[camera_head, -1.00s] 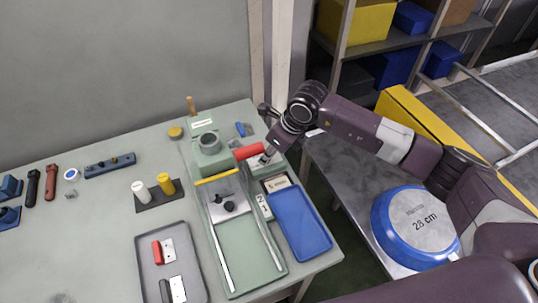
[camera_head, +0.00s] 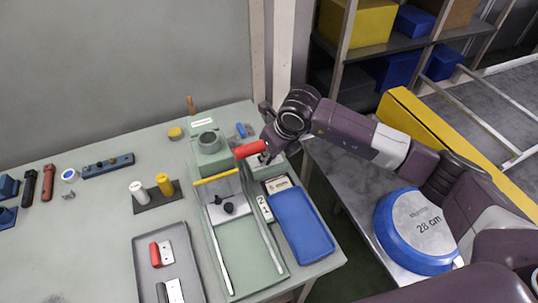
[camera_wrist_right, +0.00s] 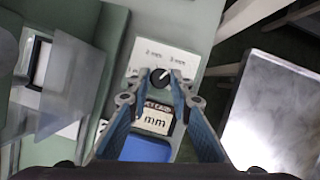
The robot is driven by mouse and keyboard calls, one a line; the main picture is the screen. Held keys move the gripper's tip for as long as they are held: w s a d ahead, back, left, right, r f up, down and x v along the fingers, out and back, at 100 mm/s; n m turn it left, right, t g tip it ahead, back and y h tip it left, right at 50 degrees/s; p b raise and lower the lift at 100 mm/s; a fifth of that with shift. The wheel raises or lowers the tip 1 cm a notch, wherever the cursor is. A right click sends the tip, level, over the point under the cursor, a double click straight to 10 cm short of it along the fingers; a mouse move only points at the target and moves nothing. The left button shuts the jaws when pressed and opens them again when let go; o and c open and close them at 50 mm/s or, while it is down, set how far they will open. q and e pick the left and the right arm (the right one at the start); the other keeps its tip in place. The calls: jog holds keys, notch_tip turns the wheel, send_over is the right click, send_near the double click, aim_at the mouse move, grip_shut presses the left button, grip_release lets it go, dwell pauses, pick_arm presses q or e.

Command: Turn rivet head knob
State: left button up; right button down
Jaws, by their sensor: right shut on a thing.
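The rivet head knob (camera_wrist_right: 160,77) is a small round black knob with a white pointer line. It sits on a white plate (camera_wrist_right: 178,60) marked "2 mm" and "3 mm", and its pointer slants up and to the right in the wrist view. My right gripper (camera_wrist_right: 161,80) is shut on the knob, one blue-grey finger on each side. In the head view my right gripper (camera_head: 266,157) is over the far right of the green machine (camera_head: 250,250), beside a red handle (camera_head: 249,149), and hides the knob. My left gripper is not in view.
A blue tray (camera_head: 302,225) and a label box (camera_head: 277,184) lie just in front of the gripper. A grey tray (camera_head: 180,245) and yellow and white posts (camera_head: 164,184) stand left of the machine. A blue-rimmed pan disc (camera_head: 418,232) is at right.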

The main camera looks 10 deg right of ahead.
jog(key=shift+r, duration=0.1)
jog(key=c, duration=1.7)
grip_release()
jog(key=shift+c, duration=0.2)
jog(key=v, duration=1.2)
jog(key=shift+d, duration=0.1)
